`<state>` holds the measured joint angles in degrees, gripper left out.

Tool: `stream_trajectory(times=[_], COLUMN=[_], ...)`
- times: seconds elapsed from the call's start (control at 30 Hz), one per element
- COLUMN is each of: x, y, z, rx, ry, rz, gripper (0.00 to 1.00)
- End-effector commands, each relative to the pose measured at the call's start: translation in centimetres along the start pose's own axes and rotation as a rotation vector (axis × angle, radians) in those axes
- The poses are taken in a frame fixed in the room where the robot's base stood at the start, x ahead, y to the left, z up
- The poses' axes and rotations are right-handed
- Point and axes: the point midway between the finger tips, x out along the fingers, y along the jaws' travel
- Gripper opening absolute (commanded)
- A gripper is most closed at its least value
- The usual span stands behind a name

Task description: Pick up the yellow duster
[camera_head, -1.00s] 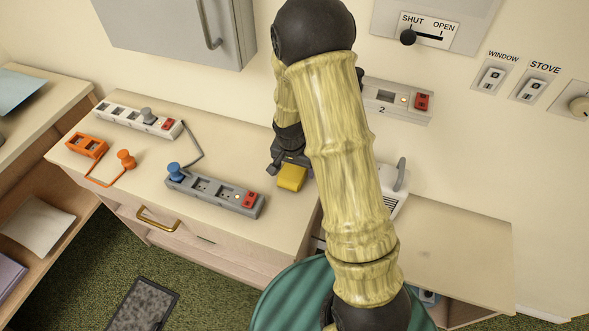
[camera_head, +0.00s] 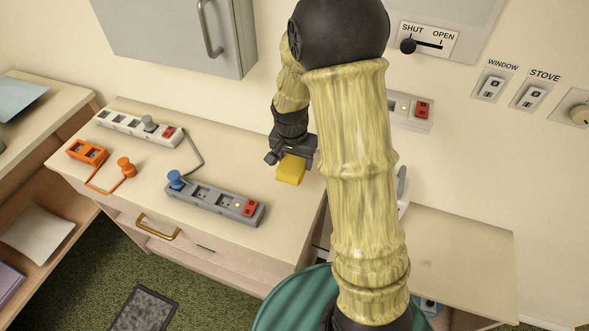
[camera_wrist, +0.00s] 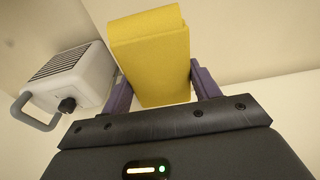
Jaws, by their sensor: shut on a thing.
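The yellow duster (camera_head: 291,169) is a folded yellow block at my gripper (camera_head: 288,155), above the right part of the drawer-cabinet top (camera_head: 150,190). In the wrist view the duster (camera_wrist: 152,58) sits between the two purple fingers of my gripper (camera_wrist: 155,85), which are shut on it. In the head view my arm covers the area to the right of the gripper. A gap between the duster and the surface below is hard to judge.
A grey power strip (camera_head: 215,200) with a blue plug lies left of the duster. A white strip (camera_head: 140,127) and an orange socket block (camera_head: 88,152) lie further left. A white heater-like box with a handle (camera_wrist: 75,78) stands close by. The cabinet's front right is clear.

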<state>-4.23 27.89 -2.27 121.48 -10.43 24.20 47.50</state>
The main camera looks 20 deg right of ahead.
Motion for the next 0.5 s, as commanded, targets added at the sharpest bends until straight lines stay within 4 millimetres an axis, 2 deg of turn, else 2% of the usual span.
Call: stream_trajectory(times=[0.1,0.2,0.5], x=[-1.9,-2.7,-3.0], y=[-0.1,0.0,0.0], z=[-0.4,-0.4,-0.4], rx=[0.001,0.0,0.0], ry=[0.003,0.001,-0.001], rz=[-0.003,-0.001,0.0], gripper=[0.35,0.35,0.35])
